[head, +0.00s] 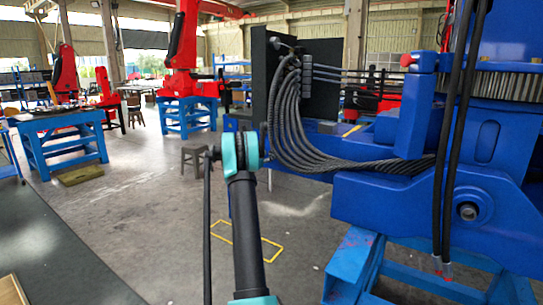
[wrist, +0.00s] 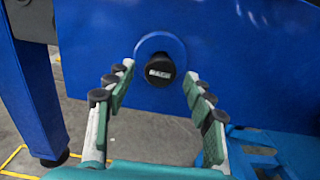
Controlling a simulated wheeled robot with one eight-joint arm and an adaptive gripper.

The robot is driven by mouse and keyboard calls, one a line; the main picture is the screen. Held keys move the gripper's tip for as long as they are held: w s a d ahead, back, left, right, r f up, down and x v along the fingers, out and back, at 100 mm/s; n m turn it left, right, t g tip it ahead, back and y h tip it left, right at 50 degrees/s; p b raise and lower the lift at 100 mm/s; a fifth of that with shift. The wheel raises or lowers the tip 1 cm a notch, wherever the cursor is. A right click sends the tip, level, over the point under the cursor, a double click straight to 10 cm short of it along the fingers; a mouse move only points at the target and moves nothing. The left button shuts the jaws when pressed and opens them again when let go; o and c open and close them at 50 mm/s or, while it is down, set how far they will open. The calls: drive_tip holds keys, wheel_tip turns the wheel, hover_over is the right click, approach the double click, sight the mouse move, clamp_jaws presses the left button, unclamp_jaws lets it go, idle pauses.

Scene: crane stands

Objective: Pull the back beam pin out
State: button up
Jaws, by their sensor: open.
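The back beam pin (wrist: 159,70) shows in the wrist view as a round black knob with a small pale label. It sits in a round blue collar on the flat side of a blue beam (wrist: 240,60). My gripper (wrist: 159,75) is open, with its pale, green-padded fingers left and right of the knob. Clear gaps show between each finger and the knob, so nothing is held. How far the fingertips are from the beam face I cannot tell. In the head view I cannot make out the pin or the gripper fingers.
In the head view, a blue crane body (head: 370,195) on a blue stand (head: 352,262) fills the right, with grey cables (head: 290,130) looping down. A stool (head: 193,160) and a blue table (head: 62,140) stand to the left. Concrete floor between them is mostly clear.

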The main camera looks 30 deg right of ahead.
sight(271, 154)
drive_tip(key=shift+x, duration=1.6)
clamp_jaws()
